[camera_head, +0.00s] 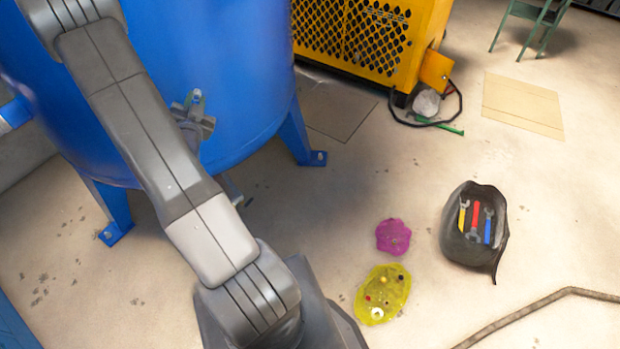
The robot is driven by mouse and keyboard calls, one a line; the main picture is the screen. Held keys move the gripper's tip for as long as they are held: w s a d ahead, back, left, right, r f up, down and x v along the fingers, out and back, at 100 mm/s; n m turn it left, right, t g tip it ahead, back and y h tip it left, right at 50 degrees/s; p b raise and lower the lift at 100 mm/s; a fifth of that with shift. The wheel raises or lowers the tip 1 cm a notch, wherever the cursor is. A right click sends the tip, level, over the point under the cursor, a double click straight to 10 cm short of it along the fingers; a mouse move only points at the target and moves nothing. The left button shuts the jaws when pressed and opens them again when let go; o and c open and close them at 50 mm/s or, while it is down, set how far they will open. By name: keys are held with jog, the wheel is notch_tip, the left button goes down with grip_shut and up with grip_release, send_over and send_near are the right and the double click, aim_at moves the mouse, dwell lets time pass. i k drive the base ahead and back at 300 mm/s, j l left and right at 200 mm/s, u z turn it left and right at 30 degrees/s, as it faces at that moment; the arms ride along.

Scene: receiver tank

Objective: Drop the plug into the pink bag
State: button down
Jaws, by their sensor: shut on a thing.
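The pink bag (393,236) lies on the floor right of centre as a small, crumpled magenta shape. Its opening and contents cannot be made out. It is just behind the yellow bag. No plug can be made out in this view. My arm rises from the bottom centre to the upper left and leaves the picture there. My gripper is out of view, so its place relative to the pink bag does not show.
A yellow bag (383,294) with small parts lies in front. A black tool bag (455,237) holds wrenches at right. A blue tank (215,60) on legs stands left, with a grey valve (194,118). A yellow machine (370,35) stands behind. A hose (540,303) crosses the lower right.

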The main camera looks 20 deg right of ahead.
aim_at(390, 234)
jog(key=z, duration=1.35)
jog(key=j+z, duration=0.2)
jog(key=z, duration=0.15)
jog(key=j+z, duration=0.45)
jog(key=z, duration=0.25)
